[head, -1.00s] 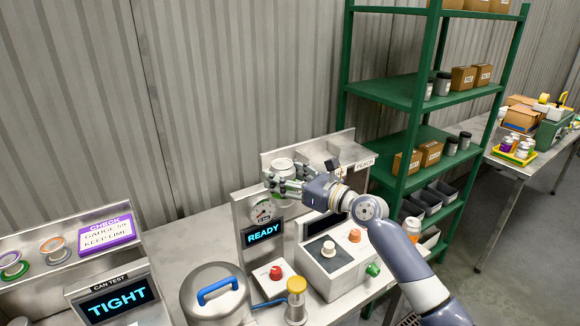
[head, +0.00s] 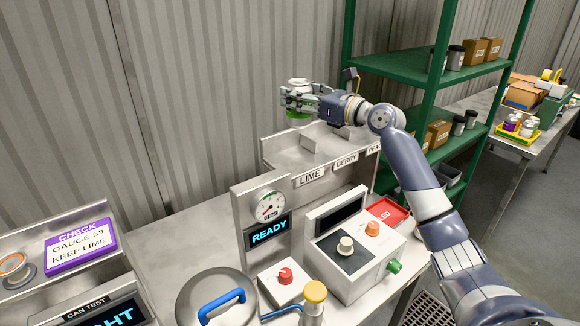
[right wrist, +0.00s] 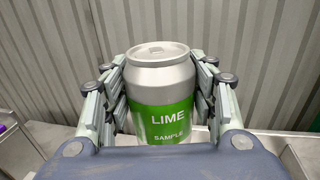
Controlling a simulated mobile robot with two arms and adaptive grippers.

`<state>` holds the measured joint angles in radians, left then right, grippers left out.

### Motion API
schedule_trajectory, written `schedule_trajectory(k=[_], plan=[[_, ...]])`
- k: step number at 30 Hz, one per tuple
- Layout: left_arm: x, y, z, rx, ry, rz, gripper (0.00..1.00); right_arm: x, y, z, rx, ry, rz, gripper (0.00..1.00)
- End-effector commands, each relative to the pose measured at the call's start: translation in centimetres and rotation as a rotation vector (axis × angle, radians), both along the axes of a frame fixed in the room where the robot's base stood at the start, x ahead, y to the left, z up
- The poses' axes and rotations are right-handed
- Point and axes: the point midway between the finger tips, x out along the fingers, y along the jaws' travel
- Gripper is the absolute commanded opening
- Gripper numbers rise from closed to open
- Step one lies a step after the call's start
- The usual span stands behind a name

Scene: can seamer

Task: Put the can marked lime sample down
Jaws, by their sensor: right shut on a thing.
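The lime sample can (right wrist: 164,95) is silver with a green label reading LIME SAMPLE. It stands upright between the fingers of my right gripper (right wrist: 165,105) in the right wrist view. In the head view my right gripper (head: 299,101) is shut on the can (head: 299,84), held in the air above the steel rack (head: 290,150). The rack has sections labelled LIME (head: 311,176), BERRY (head: 346,160) and a partly hidden third one. The can appears over the LIME end, clear of the rack. My left gripper is not in view.
A gauge panel reading READY (head: 269,232) stands in front of the rack, beside a control box (head: 350,258) with knobs. A purple CHECK sign (head: 80,245) says GAUGE 59, KEEP LIME. Green shelving (head: 430,78) stands close to my right arm.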

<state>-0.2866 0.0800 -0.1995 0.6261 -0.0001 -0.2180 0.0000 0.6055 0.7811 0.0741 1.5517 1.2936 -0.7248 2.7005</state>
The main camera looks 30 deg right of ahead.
Motion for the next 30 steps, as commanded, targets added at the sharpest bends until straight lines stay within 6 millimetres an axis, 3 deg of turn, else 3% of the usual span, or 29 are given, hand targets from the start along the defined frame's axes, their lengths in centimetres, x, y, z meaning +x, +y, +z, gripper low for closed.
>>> schedule_trajectory(k=[1,7,12,24,30], plan=[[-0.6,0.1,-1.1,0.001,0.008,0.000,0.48,0.0,-0.1,-0.9,0.000,-0.004,-0.001,0.12],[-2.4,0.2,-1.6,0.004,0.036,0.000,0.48,0.0,0.0,-2.4,0.002,0.000,0.000,0.12],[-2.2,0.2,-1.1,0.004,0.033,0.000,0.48,0.0,0.0,-5.5,0.004,0.002,-0.001,0.12],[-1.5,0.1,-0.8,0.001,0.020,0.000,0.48,0.0,0.0,-10.4,0.003,-0.001,-0.001,0.12],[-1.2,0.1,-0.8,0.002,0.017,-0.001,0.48,0.0,0.0,-11.4,0.001,-0.005,-0.001,0.12]])
